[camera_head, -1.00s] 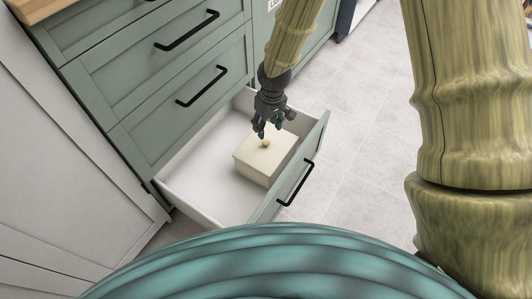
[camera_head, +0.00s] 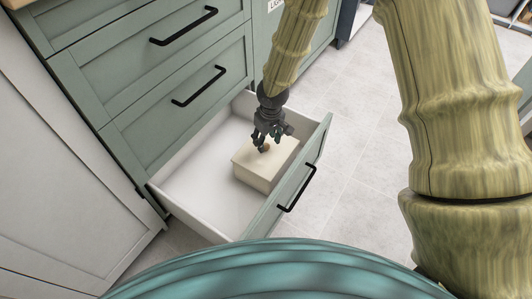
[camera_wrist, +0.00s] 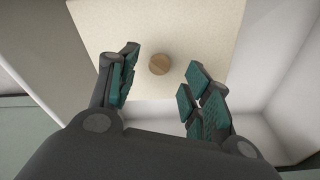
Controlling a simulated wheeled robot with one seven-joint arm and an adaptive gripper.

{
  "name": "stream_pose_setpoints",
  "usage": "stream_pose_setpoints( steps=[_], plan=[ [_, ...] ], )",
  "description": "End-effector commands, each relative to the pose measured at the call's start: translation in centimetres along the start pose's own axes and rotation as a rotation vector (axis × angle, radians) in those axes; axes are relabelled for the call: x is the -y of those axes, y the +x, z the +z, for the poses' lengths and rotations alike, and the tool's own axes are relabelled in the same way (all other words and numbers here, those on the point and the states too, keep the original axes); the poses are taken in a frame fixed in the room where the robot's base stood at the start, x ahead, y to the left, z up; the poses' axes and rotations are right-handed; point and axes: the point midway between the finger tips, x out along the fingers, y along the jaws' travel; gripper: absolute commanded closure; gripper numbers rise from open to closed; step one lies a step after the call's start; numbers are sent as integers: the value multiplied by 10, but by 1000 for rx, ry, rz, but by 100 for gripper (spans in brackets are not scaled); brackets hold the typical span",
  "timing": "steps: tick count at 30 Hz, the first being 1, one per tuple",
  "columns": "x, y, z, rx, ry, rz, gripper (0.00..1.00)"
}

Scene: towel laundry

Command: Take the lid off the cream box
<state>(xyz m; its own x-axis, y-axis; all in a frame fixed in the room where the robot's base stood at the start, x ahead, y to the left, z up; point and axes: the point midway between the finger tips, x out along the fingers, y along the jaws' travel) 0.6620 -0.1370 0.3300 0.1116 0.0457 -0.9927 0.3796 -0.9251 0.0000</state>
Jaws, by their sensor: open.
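The cream box (camera_head: 258,183) stands in the open bottom drawer, towards its right end. Its flat lid (camera_head: 283,152) is on and carries a small round wooden knob (camera_head: 265,148) in the middle. In the wrist view the lid (camera_wrist: 190,25) fills the top, with the knob (camera_wrist: 159,64) between the finger lines and slightly beyond the fingertips. My gripper (camera_head: 262,142) is just above the lid, close over the knob. Its teal-padded fingers (camera_wrist: 160,80) are spread apart with nothing between them touching the knob. The head view cannot show the exact height gap.
The open drawer (camera_head: 190,232) has white walls and bare floor left of the box. Its green front (camera_head: 262,222) with a black handle (camera_head: 297,187) stands right of the box. Shut drawers with handles (camera_head: 200,86) rise behind. Tiled floor (camera_head: 360,190) is clear at right.

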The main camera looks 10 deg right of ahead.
Motion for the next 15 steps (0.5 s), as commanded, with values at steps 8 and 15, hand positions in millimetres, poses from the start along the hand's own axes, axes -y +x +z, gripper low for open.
stream_pose_setpoints(
  steps=[8,15],
  plan=[
    [-1,31,1,0,0,-1,51],
    [-1,31,1,0,0,-1,51]
  ],
)
